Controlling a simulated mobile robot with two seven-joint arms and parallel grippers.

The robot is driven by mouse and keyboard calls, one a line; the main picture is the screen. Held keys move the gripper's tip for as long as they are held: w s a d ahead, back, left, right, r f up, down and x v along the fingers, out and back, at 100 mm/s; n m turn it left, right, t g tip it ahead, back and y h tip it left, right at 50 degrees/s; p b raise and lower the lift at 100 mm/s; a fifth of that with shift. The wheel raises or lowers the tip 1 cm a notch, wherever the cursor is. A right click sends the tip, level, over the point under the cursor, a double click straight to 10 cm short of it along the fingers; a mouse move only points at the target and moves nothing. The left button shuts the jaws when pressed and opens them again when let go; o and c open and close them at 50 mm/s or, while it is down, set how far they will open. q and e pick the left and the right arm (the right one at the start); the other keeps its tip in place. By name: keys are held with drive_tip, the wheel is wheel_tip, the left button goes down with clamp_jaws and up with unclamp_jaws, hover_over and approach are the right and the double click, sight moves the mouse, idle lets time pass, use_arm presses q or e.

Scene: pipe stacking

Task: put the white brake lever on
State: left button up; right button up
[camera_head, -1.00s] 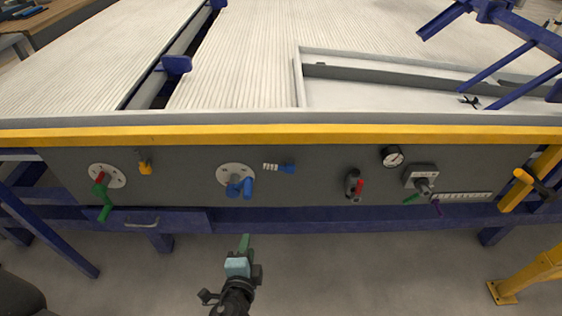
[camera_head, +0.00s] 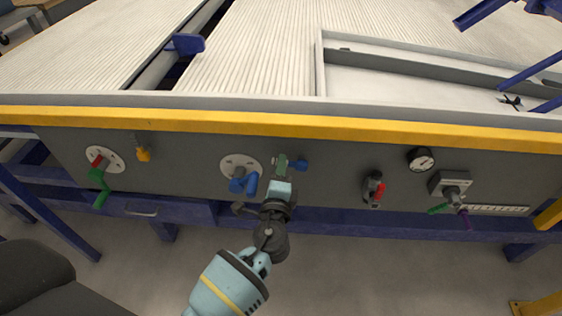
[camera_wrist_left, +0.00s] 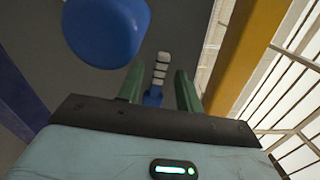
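A small lever with a white ribbed part (camera_wrist_left: 161,68) and a blue end (camera_head: 300,164) sits on the dark grey front panel; it looks like the white brake lever. My left gripper (camera_head: 281,163) is right in front of it and hides its white part in the head view. In the left wrist view the green fingers (camera_wrist_left: 158,88) stand apart, one on each side of the lever, with gaps showing. The left gripper is open; contact with the lever is not visible. My right gripper is not in view.
A blue handle (camera_head: 244,183) on a round white plate is close left of my gripper. Further left are a red-green handle (camera_head: 98,180) and a yellow knob (camera_head: 143,154). To the right are a red lever (camera_head: 378,190), a gauge (camera_head: 421,159) and a grey switch box (camera_head: 450,188). A yellow rail (camera_head: 330,128) runs above.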

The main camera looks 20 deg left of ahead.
use_arm(q)
drive_tip(key=shift+x, duration=1.45)
clamp_jaws()
